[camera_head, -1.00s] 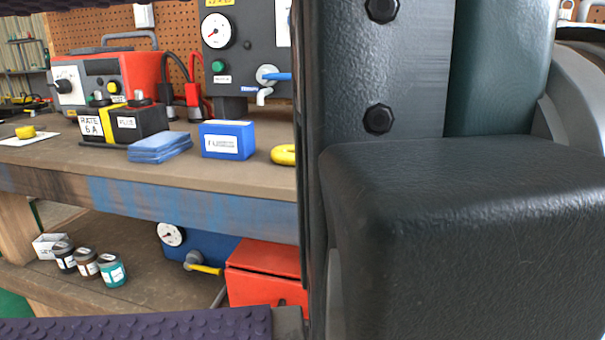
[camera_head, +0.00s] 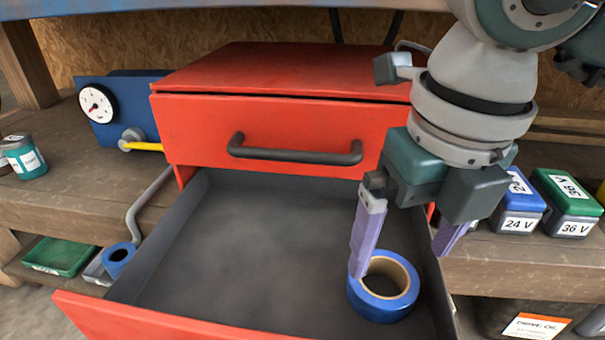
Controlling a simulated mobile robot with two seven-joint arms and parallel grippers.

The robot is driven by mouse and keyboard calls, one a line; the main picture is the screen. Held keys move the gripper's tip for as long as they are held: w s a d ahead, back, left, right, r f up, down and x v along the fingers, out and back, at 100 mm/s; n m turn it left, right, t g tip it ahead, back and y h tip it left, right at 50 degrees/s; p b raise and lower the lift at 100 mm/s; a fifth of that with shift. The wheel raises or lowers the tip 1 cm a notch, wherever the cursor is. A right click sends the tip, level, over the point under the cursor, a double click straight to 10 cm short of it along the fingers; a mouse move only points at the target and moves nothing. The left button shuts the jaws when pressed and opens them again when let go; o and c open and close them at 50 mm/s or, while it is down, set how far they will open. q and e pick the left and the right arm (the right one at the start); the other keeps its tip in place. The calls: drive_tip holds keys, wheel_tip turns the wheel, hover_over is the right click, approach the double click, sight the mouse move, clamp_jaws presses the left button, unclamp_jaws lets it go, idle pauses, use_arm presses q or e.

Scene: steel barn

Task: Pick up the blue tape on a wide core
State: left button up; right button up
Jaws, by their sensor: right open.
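The blue tape on a wide tan core (camera_head: 380,306) lies flat in the right front part of the open grey drawer (camera_head: 250,235). My right gripper (camera_head: 402,256) comes down from the upper right, open, with nothing held between its pale purple fingers. Its left finger overlaps the left back edge of the roll in the picture. Its right finger is beyond the roll's right side, over the drawer's right wall in the picture. Whether either finger touches the roll, I cannot tell. My left gripper is out of view.
The red cabinet (camera_head: 280,75) stands behind the drawer, with a dark handle on its upper front. A smaller blue roll (camera_head: 117,258) and green tray (camera_head: 60,257) are at left. Blue (camera_head: 522,205) and green (camera_head: 568,200) batteries stand at right. The drawer's left part is empty.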

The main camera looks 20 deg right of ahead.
sight(373, 308)
drive_tip(key=f+b, duration=0.2)
drive_tip(key=f, duration=0.1)
drive_tip(key=w+f+b, duration=0.1)
drive_tip(key=f, duration=0.2)
drive_tip(key=shift+w+d+b, duration=0.1)
drive_tip(key=shift+w+b, duration=0.1)
drive_tip(key=shift+b, duration=0.2)
drive_tip(key=c, duration=1)
